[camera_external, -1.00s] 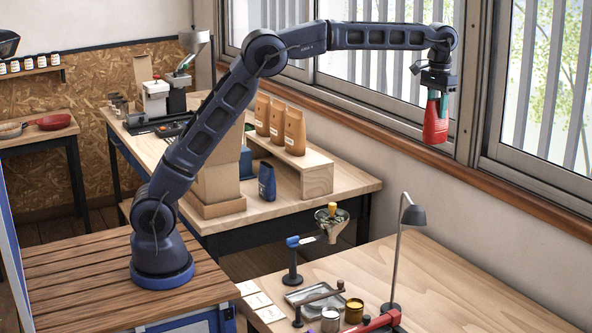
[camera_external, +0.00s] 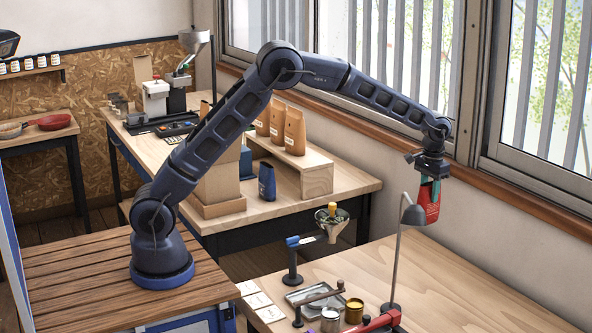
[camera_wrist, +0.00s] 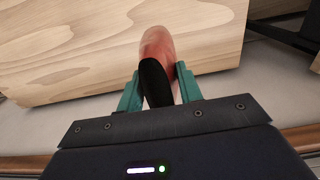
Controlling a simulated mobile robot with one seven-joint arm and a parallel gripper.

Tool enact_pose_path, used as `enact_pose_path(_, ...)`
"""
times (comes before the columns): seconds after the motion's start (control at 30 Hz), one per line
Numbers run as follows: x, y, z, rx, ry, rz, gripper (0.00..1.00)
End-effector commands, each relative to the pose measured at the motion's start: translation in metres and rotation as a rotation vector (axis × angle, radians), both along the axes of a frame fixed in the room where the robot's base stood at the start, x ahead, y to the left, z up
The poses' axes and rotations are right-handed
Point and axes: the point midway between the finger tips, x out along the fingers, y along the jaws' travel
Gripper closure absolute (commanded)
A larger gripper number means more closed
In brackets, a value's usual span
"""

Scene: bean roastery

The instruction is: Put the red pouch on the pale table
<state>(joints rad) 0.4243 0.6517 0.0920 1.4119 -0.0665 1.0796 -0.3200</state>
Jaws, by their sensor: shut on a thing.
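The red pouch (camera_external: 432,210) hangs below my gripper (camera_external: 429,187), which points down near the window wall. My gripper's green fingers are shut on the pouch's upper part. In the wrist view the pouch (camera_wrist: 157,50) sits between the fingertips (camera_wrist: 160,90), with a dark patch in front of it. The pale table (camera_external: 470,285) is at the lower right of the external view. The pouch is above the far end of this table, apart from its top as far as I can tell. The table's pale wood (camera_wrist: 90,45) also appears in the wrist view.
A desk lamp (camera_external: 411,213) on the pale table stands in front of the pouch in the external view. The table's right part is clear. Another wooden table (camera_external: 350,183) holds brown pouches (camera_external: 295,130).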

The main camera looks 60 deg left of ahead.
Motion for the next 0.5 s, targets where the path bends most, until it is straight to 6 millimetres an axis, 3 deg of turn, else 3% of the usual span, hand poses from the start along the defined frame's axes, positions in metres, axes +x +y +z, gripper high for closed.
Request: enact_pose_path(0.5, -0.001, 0.0, -0.103, 0.001, 0.003, 0.0, 0.96)
